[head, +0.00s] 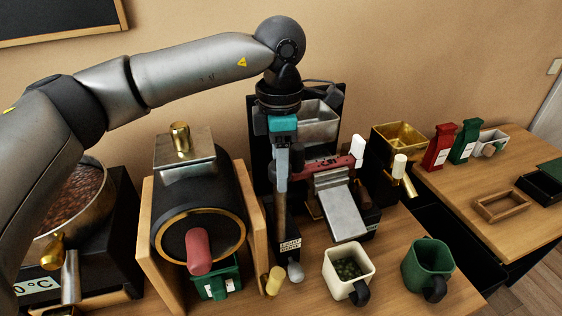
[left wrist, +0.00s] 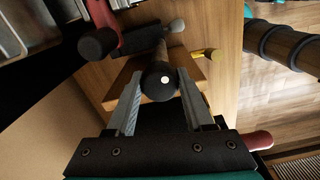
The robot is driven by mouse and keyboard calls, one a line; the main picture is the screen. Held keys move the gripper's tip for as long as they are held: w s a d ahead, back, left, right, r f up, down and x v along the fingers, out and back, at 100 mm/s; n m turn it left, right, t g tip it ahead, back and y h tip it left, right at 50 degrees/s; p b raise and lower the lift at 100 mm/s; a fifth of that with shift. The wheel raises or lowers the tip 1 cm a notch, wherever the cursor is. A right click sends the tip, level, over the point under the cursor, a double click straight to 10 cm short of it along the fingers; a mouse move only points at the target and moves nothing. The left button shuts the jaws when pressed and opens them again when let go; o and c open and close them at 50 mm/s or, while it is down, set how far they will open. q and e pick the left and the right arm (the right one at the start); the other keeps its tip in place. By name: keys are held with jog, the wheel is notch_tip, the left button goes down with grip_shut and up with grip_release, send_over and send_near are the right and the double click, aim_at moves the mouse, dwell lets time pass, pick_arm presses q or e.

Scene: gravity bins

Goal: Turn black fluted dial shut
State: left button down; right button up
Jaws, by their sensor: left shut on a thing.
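My left gripper (head: 281,178) points down over a slim dark post (head: 284,222) with a "LIGHT ROAST" label. In the left wrist view, its two grey fingers (left wrist: 160,92) are shut on a round black dial (left wrist: 158,77), one finger on either side. A white dot shows on the dial's end face. The flutes are too dark to make out, and how far the dial is turned cannot be told. In the head view the gripper hides the dial. My right gripper's jaws are not in view.
A black drum roaster (head: 190,195) with a red handle (head: 198,250) stands left of the post. A grinder with a red lever (head: 328,165) and metal chute (head: 342,212) is close right. A white mug (head: 346,268) and green mug (head: 427,265) stand in front.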

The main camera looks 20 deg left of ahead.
pick_arm(q)
jog(key=n, duration=0.4)
jog(key=shift+f, duration=0.1)
jog(key=n, duration=0.4)
jog(key=shift+b, duration=0.3)
jog(key=shift+c, duration=2.2)
grip_release()
jog(key=shift+r+p, duration=1.65)
jog(key=shift+r, duration=0.95)
